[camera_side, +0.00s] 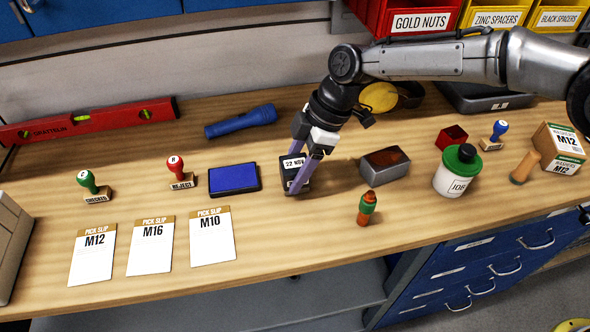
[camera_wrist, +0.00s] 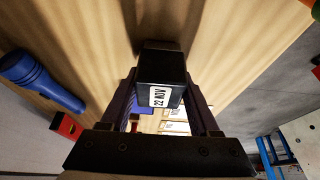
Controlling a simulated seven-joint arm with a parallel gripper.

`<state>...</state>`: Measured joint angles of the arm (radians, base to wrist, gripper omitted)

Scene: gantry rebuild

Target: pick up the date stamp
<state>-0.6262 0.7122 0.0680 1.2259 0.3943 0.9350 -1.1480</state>
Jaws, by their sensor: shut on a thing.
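The date stamp (camera_side: 293,163) is a small black block with a white label reading "22 NOV". In the side view it is at the middle of the bench, just right of the blue ink pad (camera_side: 233,178). My gripper (camera_side: 300,172) points down over it, with one purple finger across its right side. In the wrist view the stamp (camera_wrist: 160,68) sits between the two fingers of my gripper (camera_wrist: 160,90), which are shut on it. The side view does not clearly show whether its base touches the bench.
A blue flashlight (camera_side: 240,121) lies behind. Pick slips (camera_side: 151,245) and two stamps, green (camera_side: 92,184) and red (camera_side: 180,173), are to the left.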

